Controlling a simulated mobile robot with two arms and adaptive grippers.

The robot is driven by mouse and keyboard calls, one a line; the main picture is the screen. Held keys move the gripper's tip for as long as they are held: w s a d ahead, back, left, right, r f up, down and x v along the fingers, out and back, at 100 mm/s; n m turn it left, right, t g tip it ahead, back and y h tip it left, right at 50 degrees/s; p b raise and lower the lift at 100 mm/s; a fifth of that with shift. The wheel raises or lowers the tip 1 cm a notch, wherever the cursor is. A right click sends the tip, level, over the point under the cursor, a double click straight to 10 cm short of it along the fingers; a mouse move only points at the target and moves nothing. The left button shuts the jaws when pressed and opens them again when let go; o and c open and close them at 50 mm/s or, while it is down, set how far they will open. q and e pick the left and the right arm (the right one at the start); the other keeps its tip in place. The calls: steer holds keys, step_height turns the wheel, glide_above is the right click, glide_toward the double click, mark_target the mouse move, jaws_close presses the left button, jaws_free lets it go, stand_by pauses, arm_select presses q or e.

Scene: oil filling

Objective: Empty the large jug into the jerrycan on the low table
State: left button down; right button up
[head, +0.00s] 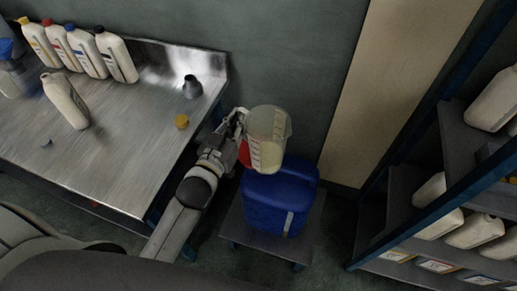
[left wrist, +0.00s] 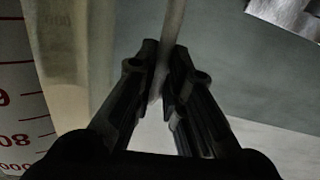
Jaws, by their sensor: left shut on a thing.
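The large jug (head: 267,135) is a translucent measuring jug with a red patch low on its side. It is above the blue jerrycan (head: 275,205) and hides part of the can's top. The jerrycan stands on the low table (head: 232,229). My left gripper (head: 239,127) is shut on the jug at its left side. In the left wrist view the fingers (left wrist: 164,85) close on a thin pale strip, and red scale marks show at the left. The jug's contents and the jerrycan's opening cannot be made out. My right gripper is not in view.
A metal workbench (head: 115,160) at the left holds several white bottles (head: 88,52), a dark small container (head: 192,87) and a yellow cap (head: 182,121). A shelf rack (head: 425,160) with white bottles stands at the right. A wall is close behind the low table.

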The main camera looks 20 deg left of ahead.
arm_select(q)
steer(key=w+a+f+y, duration=0.1)
steer(key=w+a+f, duration=0.1)
steer(key=w+a, duration=0.2)
steer(key=w+a+f+n+y, duration=0.1)
steer(key=w+a+f, duration=0.1)
steer(key=a, duration=0.9)
steer(key=w+a+f+n+y, duration=0.1)
steer(key=w+a+f, duration=0.2)
steer(key=w+a, duration=0.2)
steer(key=shift+w+a, duration=0.3)
steer(key=shift+a, duration=0.9)
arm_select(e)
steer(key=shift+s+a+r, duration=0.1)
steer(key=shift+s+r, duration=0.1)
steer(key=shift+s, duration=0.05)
arm_select(q)
steer(key=shift+d+r, duration=0.1)
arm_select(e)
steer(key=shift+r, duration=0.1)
